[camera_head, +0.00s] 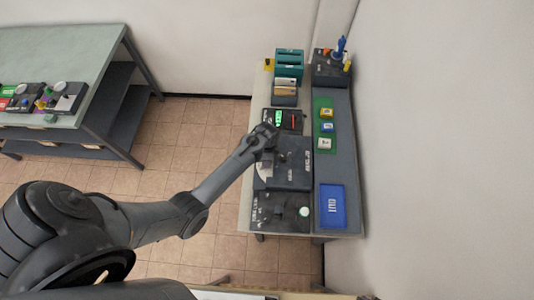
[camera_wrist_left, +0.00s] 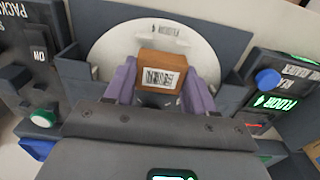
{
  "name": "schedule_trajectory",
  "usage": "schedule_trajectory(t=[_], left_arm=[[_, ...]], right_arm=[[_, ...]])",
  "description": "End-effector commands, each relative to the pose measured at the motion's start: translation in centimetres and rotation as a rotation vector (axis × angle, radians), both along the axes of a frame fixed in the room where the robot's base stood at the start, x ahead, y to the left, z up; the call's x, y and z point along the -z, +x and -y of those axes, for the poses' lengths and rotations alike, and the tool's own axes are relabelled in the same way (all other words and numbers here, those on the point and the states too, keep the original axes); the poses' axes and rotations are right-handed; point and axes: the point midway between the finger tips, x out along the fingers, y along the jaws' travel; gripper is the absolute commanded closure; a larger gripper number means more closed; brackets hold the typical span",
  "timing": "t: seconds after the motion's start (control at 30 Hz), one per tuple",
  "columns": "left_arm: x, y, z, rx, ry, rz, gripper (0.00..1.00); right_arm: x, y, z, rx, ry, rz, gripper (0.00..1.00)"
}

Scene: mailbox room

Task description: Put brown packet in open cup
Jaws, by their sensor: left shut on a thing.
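The brown packet (camera_wrist_left: 172,62) is a small box with a white barcode label. It sits between the two purple fingers of my left gripper (camera_wrist_left: 161,85), which is shut on it. Behind the packet in the left wrist view is a large white disc (camera_wrist_left: 112,48) with small print, set in a dark station. Whether the packet touches the disc I cannot tell. In the head view my left gripper (camera_head: 265,138) is over the dark station on the long bench, and the packet is hidden there. I cannot pick out an open cup. My right gripper is not in view.
The bench holds a blue OUT tray (camera_head: 332,206), a green strip (camera_head: 324,122) with small blocks, teal holders (camera_head: 289,64) and a dark organizer (camera_head: 327,68) with upright items. A panel with a blue button (camera_wrist_left: 268,80) stands close at right. Another table (camera_head: 75,55) is at left.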

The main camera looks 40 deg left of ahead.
Motion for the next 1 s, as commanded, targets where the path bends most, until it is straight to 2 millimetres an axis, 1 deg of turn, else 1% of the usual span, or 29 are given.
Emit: schedule_trajectory(t=[0.53, 1.0], left_arm=[[-0.10, 0.09, 0.00, 0.000, 0.001, 0.001, 0.76], [-0.01, 0.08, 0.01, 0.000, 0.000, 0.000, 0.76]], right_arm=[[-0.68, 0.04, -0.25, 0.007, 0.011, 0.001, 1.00], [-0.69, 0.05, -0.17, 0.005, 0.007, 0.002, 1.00]])
